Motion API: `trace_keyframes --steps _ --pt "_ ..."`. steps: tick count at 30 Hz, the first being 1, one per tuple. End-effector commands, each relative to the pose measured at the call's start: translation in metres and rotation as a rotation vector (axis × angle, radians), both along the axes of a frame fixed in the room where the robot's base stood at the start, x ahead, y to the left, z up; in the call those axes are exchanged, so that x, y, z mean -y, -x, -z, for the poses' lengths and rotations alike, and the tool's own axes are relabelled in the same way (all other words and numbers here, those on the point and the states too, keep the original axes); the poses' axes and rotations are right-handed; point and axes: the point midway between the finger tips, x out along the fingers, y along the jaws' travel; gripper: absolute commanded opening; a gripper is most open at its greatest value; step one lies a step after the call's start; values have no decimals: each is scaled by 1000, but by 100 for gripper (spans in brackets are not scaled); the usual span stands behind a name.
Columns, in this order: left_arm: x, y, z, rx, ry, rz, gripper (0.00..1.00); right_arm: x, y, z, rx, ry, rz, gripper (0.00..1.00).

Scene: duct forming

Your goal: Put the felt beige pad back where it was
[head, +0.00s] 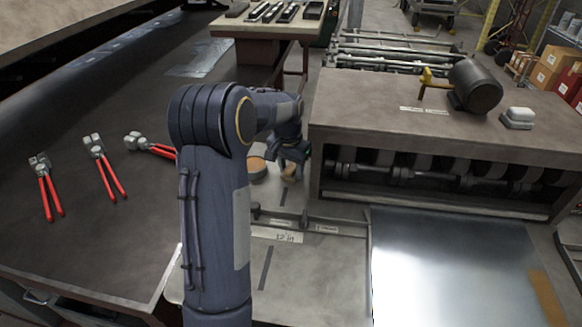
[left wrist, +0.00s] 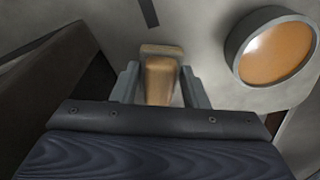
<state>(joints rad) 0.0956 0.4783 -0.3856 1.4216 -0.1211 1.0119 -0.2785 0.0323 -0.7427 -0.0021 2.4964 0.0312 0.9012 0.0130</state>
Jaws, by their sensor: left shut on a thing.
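The beige felt pad (left wrist: 160,82) is a small tan block with a wider far end, between the two fingers of my left gripper (left wrist: 158,84) in the left wrist view. In the head view the pad (head: 289,174) shows as a small tan patch below my left gripper (head: 290,163), close over the grey bench surface. The gripper is shut on it. I cannot tell whether the pad touches the bench. My left arm covers part of the bench. My right gripper is in neither view.
A round grey tin (left wrist: 270,50) with an orange inside stands just right of the pad in the left wrist view. Red-handled pliers (head: 103,165) lie on the dark table at left. The roller machine (head: 430,150) stands at right, with sheet metal (head: 450,260) before it.

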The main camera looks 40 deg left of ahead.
Motion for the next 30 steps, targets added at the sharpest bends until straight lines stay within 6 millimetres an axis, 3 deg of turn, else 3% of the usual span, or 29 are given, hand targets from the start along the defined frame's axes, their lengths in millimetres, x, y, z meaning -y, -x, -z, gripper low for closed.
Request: trace_keyframes --steps 5,6,10,21,30 --pt "0 0 4 0 0 0 19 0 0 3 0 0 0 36" --pt "0 0 3 0 0 0 46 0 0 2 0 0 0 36" --pt "0 0 3 0 0 0 62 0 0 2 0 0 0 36" --pt "0 0 -5 2 0 0 62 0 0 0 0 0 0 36" --pt "1 6 -54 3 -1 1 62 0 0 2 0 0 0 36"
